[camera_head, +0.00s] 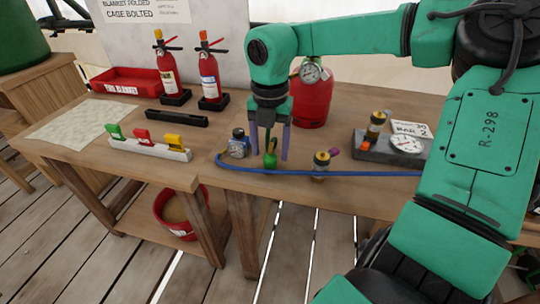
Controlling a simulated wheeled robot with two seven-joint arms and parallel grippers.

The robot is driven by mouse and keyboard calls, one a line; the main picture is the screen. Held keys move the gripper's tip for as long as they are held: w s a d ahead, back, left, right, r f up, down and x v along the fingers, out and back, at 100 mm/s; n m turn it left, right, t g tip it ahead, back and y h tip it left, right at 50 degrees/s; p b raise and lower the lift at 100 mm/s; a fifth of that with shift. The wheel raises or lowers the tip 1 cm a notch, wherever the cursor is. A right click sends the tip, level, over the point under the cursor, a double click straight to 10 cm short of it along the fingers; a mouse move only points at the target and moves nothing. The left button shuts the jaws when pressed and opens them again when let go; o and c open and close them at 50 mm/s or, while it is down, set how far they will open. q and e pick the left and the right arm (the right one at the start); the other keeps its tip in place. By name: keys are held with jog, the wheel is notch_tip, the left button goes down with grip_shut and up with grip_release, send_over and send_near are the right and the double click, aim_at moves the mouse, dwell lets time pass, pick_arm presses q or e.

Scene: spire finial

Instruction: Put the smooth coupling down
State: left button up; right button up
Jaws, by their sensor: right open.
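My right gripper (270,150) points down over the front of the wooden bench (235,187). Its two fingers are apart. A small green piece (270,160) shows between and just below the fingertips, near the bench top; I cannot tell whether it touches a finger. A brass and black coupling (321,165) with a purple end stands to the right of the gripper, by the blue hose (290,172). Another brass coupling-like piece (376,122) stands on the grey gauge block (372,147). I cannot tell which piece is the smooth coupling. My left gripper is not in view.
A rack with green, red and yellow clips (150,149) lies further left. Two small extinguishers (209,77) and a large red cylinder (312,100) stand behind. A beige sheet (75,118) covers the left end.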

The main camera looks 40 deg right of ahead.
aim_at(270, 153)
notch_tip(270, 153, up, 8)
jog(key=shift+r, duration=0.2)
jog(key=shift+p, duration=0.3)
